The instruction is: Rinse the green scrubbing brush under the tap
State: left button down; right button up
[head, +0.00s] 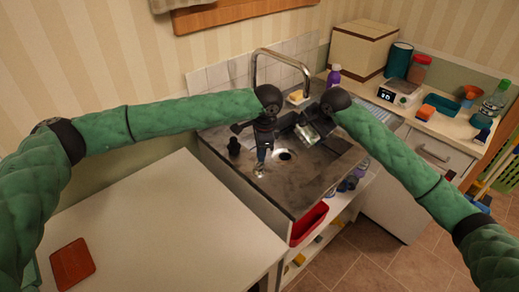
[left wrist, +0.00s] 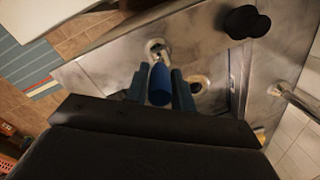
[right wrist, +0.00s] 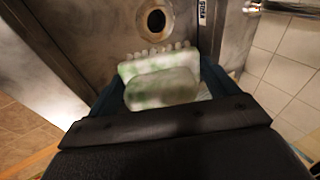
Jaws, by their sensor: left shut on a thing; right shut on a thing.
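The green scrubbing brush (right wrist: 160,85) is pale whitish-green with a row of bristles along its far edge. My right gripper (right wrist: 160,80) is shut on it. In the head view the brush (head: 309,133) is over the sink, below the end of the curved metal tap (head: 278,53). I cannot make out running water. My left gripper (left wrist: 159,88) is shut on a blue cylindrical knob (left wrist: 160,84), with a metal ring just beyond it. In the head view my left gripper (head: 262,158) is at the near side of the sink, and the fingers mostly hide the knob.
The metal sink (head: 286,189) has a round drain (head: 285,155). A dark knob-like thing (head: 234,146) stands at its left. A sponge (head: 296,97) and purple bottle (head: 334,75) are behind. A red bin (head: 309,223) is below the front edge. The white table (head: 160,230) is largely clear.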

pick_arm(q)
jog(key=shift+s+d+t+y, duration=0.15)
jog(key=shift+t+y, duration=0.15)
jog(key=shift+t, duration=0.1)
jog(key=c, duration=1.2)
grip_release()
jog(key=r, duration=0.4)
jog(key=s+d+r, duration=0.1)
jog(key=r, duration=0.6)
jog(key=shift+s+d+r, duration=0.2)
jog(key=shift+s+r, duration=0.15)
